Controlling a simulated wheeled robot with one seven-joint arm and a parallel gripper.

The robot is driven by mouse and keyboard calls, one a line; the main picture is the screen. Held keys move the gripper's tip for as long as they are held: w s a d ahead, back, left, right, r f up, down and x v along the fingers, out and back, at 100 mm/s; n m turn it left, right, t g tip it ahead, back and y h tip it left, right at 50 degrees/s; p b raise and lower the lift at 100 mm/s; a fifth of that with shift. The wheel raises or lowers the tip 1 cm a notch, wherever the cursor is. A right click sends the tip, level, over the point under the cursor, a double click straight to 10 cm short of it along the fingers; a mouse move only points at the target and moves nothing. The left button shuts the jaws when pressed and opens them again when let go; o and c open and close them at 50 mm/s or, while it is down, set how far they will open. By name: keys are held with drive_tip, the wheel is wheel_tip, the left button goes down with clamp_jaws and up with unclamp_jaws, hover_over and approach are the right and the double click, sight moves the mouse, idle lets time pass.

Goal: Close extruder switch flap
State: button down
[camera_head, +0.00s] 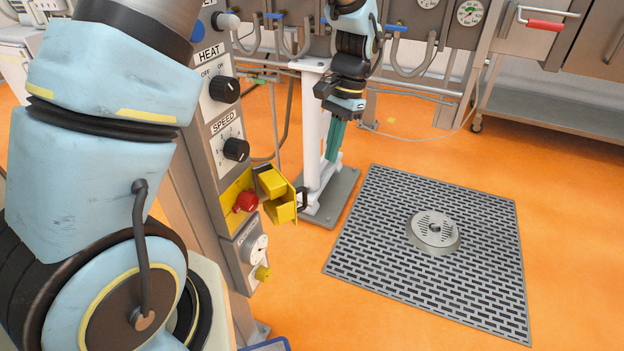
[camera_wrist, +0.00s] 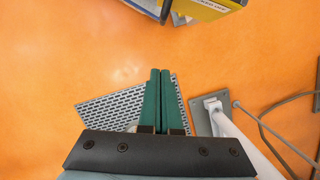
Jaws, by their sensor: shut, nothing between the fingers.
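The yellow switch flap (camera_head: 277,194) stands open, swung out to the right of its yellow switch housing (camera_head: 229,197) on the grey control column. A black handle sits on the flap's outer edge. The red switch knob (camera_head: 246,201) is exposed in the housing. My gripper (camera_head: 335,154) has green fingers pointing down, beyond and above the flap, apart from it. In the wrist view the green fingers (camera_wrist: 160,72) are closed together with nothing between them. Part of the yellow flap (camera_wrist: 200,8) shows at the top edge of the wrist view.
The column carries HEAT (camera_head: 224,89) and SPEED (camera_head: 236,149) knobs above the housing and a socket with a yellow plug (camera_head: 262,273) below. A white post stands behind my gripper. A floor grate (camera_head: 380,240) with a round drain lies right. Orange floor there is clear.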

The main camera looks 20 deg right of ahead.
sight(283, 194)
drive_tip(key=s+a+f+p, duration=0.2)
drive_tip(key=a+f, duration=0.3)
drive_tip(key=f, duration=0.1)
drive_tip(key=shift+s+f, duration=0.15)
drive_tip(key=shift+f, duration=0.25)
drive_tip(key=shift+a, duration=0.1)
drive_tip(key=shift+s, duration=0.1)
